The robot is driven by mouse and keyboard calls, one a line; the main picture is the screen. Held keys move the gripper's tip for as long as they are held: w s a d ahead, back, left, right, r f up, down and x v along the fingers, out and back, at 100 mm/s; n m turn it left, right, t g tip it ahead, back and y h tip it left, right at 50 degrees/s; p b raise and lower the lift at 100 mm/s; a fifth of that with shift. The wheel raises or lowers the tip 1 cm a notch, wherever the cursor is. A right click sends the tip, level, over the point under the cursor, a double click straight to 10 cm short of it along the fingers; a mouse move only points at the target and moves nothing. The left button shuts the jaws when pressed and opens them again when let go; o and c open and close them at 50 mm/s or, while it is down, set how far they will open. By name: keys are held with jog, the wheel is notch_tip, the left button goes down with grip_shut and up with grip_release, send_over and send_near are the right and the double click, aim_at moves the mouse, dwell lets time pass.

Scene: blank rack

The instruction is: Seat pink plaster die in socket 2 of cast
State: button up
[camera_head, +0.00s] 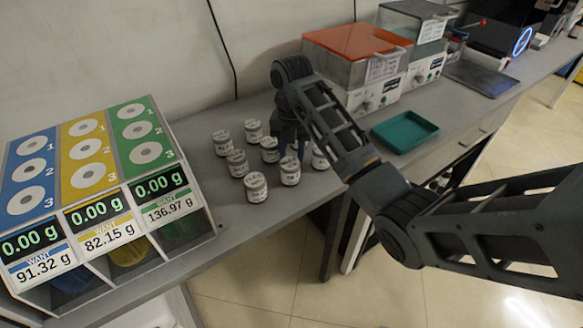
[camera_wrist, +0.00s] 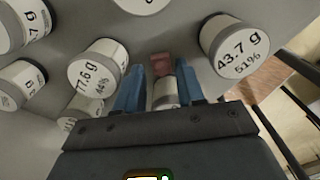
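My gripper (camera_head: 290,132) points down among the labelled jars on the grey bench; it also shows in the wrist view (camera_wrist: 158,84) with two blue fingers apart. A small dull pink block (camera_wrist: 161,63) shows between the fingertips; I cannot tell whether it is the pink plaster die. A small whitish cylinder (camera_wrist: 165,92) also shows between the fingers, with no clear contact on either side. At the left stands a case (camera_head: 89,152) with blue, yellow and green columns of round places numbered 1 to 3. No thing is clearly recognisable as a cast.
Several white jars (camera_head: 255,187) with grey rims stand around my gripper, some close to its fingers, such as one marked 43.7 g (camera_wrist: 236,48). An orange-topped machine (camera_head: 355,42) and a green tray (camera_head: 404,131) are to the right. Bare bench lies between case and jars.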

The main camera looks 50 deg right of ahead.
jog(key=shift+f, duration=1.3)
jog(key=shift+c, duration=0.3)
grip_shut()
